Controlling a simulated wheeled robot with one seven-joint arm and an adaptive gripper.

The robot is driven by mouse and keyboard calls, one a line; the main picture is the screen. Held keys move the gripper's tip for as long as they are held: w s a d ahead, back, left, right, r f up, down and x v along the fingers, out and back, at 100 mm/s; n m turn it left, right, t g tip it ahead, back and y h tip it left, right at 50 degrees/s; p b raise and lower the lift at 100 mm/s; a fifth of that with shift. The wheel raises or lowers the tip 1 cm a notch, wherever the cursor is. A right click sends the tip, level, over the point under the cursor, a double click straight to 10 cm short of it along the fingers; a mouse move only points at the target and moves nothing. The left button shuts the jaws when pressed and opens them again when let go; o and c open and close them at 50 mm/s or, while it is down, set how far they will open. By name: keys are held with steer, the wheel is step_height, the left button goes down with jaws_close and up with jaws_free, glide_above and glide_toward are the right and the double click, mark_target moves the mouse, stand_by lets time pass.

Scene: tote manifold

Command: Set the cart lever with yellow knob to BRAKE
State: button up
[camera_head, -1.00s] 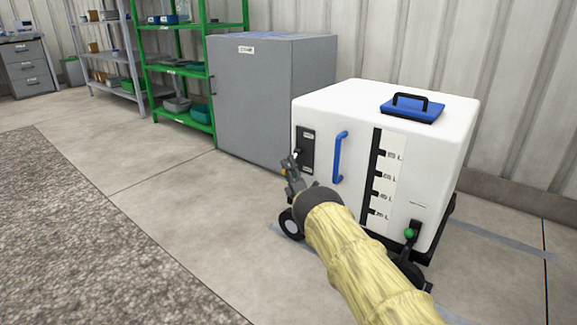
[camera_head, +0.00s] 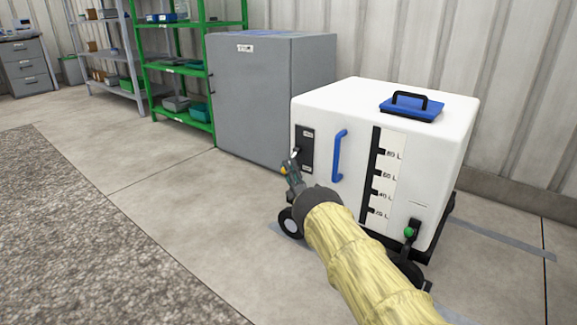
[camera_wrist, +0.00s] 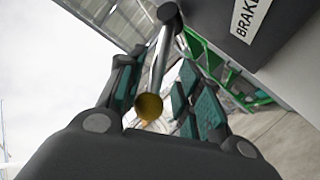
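The white cart (camera_head: 320,105) has a dark lever panel (camera_head: 306,150) on its front left. The lever (camera_wrist: 160,55) is a metal rod with a yellow knob (camera_wrist: 149,107), which also shows small in the head view (camera_head: 284,170). My gripper (camera_head: 291,168) is at the panel. In the wrist view my gripper (camera_wrist: 155,92) has its teal-padded fingers on either side of the knob and rod, with gaps showing, so it looks open around them. A BRAKE label (camera_wrist: 250,18) is on the panel near the rod's base. The panel's other label is too small to read.
A blue handle (camera_head: 339,156) and a level scale (camera_head: 388,175) are right of the panel. A green-knobbed valve (camera_head: 409,232) is low on the cart's right. A grey cabinet (camera_head: 262,105) stands behind. The floor to the left is clear.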

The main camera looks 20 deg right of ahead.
steer(key=v, duration=1)
steer(key=shift+s+f, duration=0.25)
steer(key=shift+f, duration=0.05)
steer(key=shift+d, duration=0.1)
